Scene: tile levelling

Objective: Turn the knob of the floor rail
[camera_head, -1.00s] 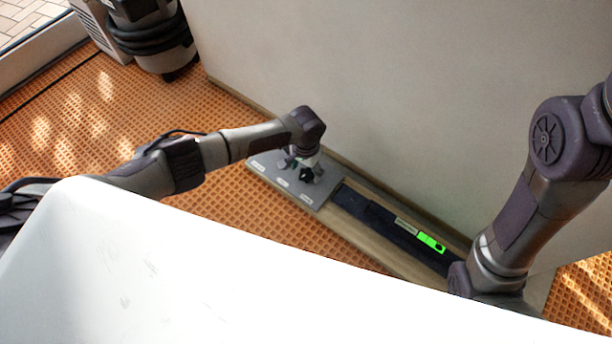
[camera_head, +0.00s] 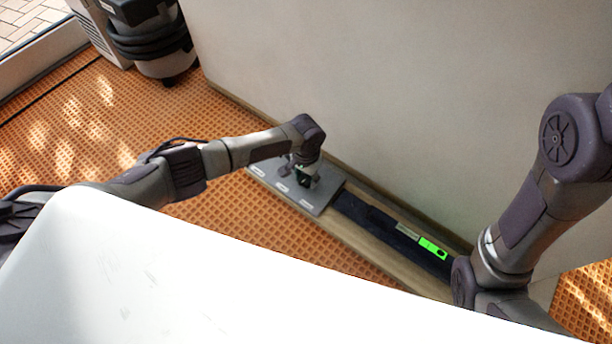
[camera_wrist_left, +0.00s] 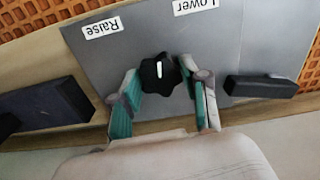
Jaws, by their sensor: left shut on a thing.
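The knob (camera_wrist_left: 160,75) is black and lobed with a white pointer line, on a grey plate (camera_wrist_left: 225,45) in the left wrist view. The pointer line runs toward the labelled edge, between the Raise label (camera_wrist_left: 103,28) and the Lower label (camera_wrist_left: 195,5). My left gripper (camera_wrist_left: 166,92) is shut on the knob, one green-padded finger on each side. In the head view my left gripper (camera_head: 304,178) points down at the plate (camera_head: 322,198) on the floor rail (camera_head: 372,244), largely covering the knob. My right gripper is hidden behind the white surface.
A dark level with a green display (camera_head: 432,247) lies along the rail, right of the plate. A pale wall (camera_head: 400,110) stands behind the rail. My white body surface fills the foreground.

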